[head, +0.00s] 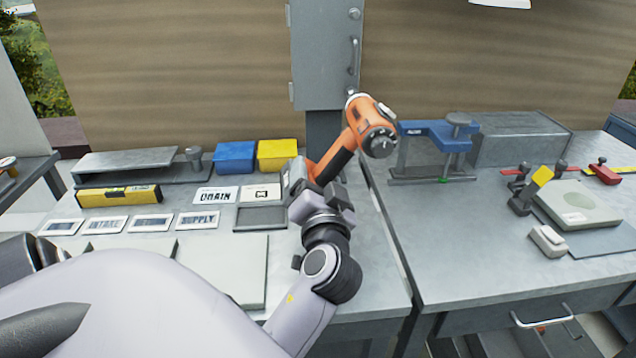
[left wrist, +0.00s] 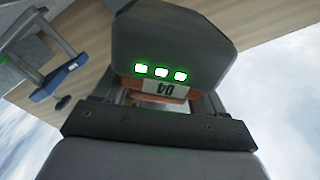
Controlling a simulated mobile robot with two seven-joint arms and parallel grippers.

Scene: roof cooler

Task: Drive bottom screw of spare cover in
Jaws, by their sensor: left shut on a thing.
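An orange and black power driver (head: 372,118) is held up over the gap between the two benches, its round nose toward the blue stand. My left gripper (head: 313,182) is shut around its lower grip. In the left wrist view the driver's dark battery base (left wrist: 175,50) shows three lit green lights and an upside-down label, between the dark jaws. A grey upright panel (head: 326,50) with a handle and round knobs stands behind the driver. I cannot tell which part is the spare cover, and I cannot make out its bottom screw. My right gripper is not in view.
A blue clamp stand (head: 437,133) is close right of the driver. A grey box (head: 520,138) and a pale plate (head: 578,205) are farther right. Left are blue (head: 235,157) and yellow bins (head: 278,155), a yellow level (head: 118,195) and label cards. The right bench's front is clear.

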